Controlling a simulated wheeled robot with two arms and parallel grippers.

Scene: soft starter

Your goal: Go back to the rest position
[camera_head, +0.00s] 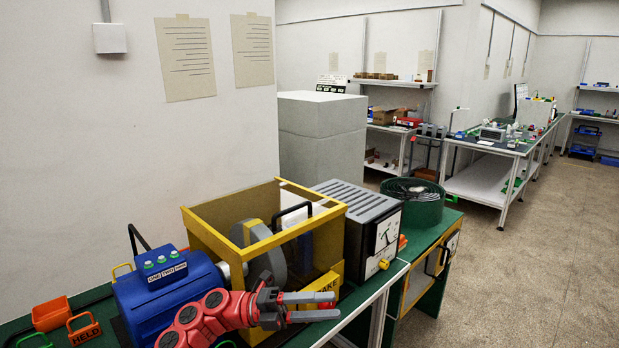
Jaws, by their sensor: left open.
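My left gripper (325,306) is at the lower middle of the head view, at the end of my red arm. A blue motor (150,295) with labelled buttons on top stands left of the gripper, partly covered by my arm. My right gripper is not in view.
A grey meter box (380,238) and a dark green round fan housing (425,205) stand right of the guard box on the green bench. Small orange bins (52,312) lie at the left. Open floor (540,250) is at the right; other workbenches (488,146) stand behind.

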